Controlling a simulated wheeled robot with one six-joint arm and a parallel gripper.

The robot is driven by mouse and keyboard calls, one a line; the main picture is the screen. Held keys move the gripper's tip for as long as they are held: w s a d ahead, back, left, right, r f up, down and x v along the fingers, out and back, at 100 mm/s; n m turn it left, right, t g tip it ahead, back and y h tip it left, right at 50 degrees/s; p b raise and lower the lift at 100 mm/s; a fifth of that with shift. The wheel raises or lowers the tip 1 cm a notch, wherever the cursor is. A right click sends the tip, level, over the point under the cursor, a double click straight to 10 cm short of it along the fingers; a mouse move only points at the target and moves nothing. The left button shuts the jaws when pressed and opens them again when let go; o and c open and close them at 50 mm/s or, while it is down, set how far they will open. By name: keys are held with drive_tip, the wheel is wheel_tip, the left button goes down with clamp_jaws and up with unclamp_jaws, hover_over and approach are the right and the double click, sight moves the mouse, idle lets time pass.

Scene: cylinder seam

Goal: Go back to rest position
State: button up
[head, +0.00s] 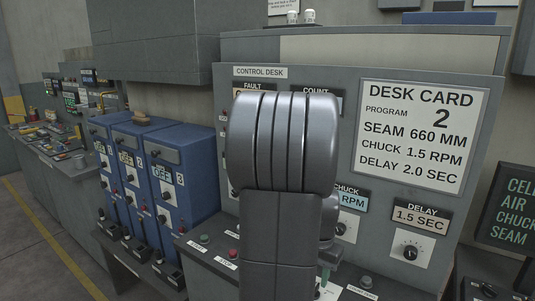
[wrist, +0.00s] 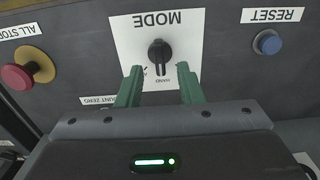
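My gripper (wrist: 160,68) shows in the wrist view with two green fingers spread apart and nothing between them. Just past the fingertips, roughly centred, is a black MODE knob (wrist: 160,50) on a white plate, which appears upside down. I cannot tell whether the fingers touch the plate. In the head view my grey arm fills the middle and hides part of the control desk (head: 265,50). A small green part of my gripper (head: 325,274) shows low behind the arm.
In the wrist view a red ALL STOP button (wrist: 17,77) is at left and a blue RESET button (wrist: 267,42) at right. In the head view, blue cabinets (head: 180,150) stand left, a DELAY dial (head: 410,251) right, and open floor (head: 35,235) lies lower left.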

wheel_tip(320, 180, up, 11)
wheel_tip(320, 180, down, 14)
drive_tip(key=shift+s+f, duration=0.1)
drive_tip(key=shift+f, duration=0.2)
drive_tip(key=n, duration=0.5)
drive_tip(key=shift+r+p, duration=0.1)
drive_tip(key=shift+p, duration=0.3)
drive_tip(key=n, duration=0.4)
drive_tip(key=shift+p, duration=0.3)
wheel_tip(320, 180, up, 11)
drive_tip(key=shift+r, duration=0.15)
